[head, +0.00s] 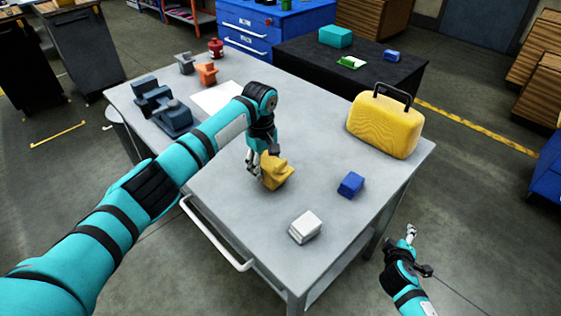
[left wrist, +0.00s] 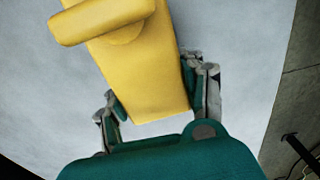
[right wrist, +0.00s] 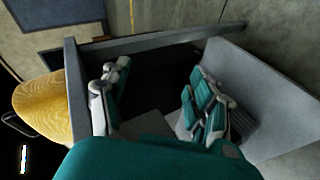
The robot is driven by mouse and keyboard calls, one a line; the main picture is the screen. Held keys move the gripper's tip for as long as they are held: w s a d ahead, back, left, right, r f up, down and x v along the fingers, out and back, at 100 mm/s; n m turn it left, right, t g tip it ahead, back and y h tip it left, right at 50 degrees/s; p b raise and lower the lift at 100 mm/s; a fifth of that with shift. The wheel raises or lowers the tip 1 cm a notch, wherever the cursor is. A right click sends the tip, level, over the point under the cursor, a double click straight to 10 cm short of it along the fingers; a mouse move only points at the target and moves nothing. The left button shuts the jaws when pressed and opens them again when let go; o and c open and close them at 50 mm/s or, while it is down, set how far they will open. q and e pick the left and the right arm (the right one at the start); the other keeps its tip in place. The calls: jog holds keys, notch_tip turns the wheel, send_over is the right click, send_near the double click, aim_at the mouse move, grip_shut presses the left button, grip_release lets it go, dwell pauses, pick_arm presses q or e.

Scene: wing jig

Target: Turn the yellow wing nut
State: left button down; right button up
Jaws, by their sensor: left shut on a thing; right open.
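The yellow wing nut piece (head: 277,172) stands on the grey table (head: 330,228) near its middle. In the left wrist view, the yellow piece (left wrist: 146,72) lies between the fingers, with a rounded bar across its far end. My left gripper (head: 258,168) is shut on the yellow piece from above. It also shows in the left wrist view (left wrist: 160,100), with a finger on each side. My right gripper (head: 411,233) is open and empty, off the table's right side. In the right wrist view, its fingers (right wrist: 155,100) are spread apart with nothing between them.
A blue block (head: 351,184) and a white block (head: 305,227) lie to the right of the yellow piece. A yellow case (head: 383,126) stands at the table's right corner. A dark grey jig (head: 160,105), orange part (head: 206,73) and white sheet (head: 217,97) are further left.

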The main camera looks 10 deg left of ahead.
jog(key=w+a+r+t, duration=0.2)
jog(key=w+r+t, duration=0.1)
jog(key=r, duration=0.8)
jog(key=w+a+r+t, duration=0.1)
jog(key=w+r+t, duration=0.15)
jog(key=r, duration=0.75)
jog(key=a+y, duration=0.3)
jog(key=a, duration=0.1)
jog(key=a+n+y, duration=0.1)
jog(key=a+y, duration=0.2)
jog(key=a, duration=0.1)
jog(key=a+n+y, duration=0.1)
jog(key=a+y, duration=0.2)
jog(key=a, duration=0.2)
jog(key=shift+s+r, duration=0.25)
jog(key=shift+r, duration=0.15)
jog(key=s+a+g+y, duration=0.3)
jog(key=s+a+y, duration=0.1)
jog(key=a+y, duration=0.2)
jog(key=g+y, duration=0.3)
jog(key=y, duration=0.1)
send_near(282, 163)
jog(key=x, duration=1)
jog(key=shift+w+a, duration=0.2)
jog(key=shift+a, duration=0.05)
jog(key=shift+c, duration=0.2)
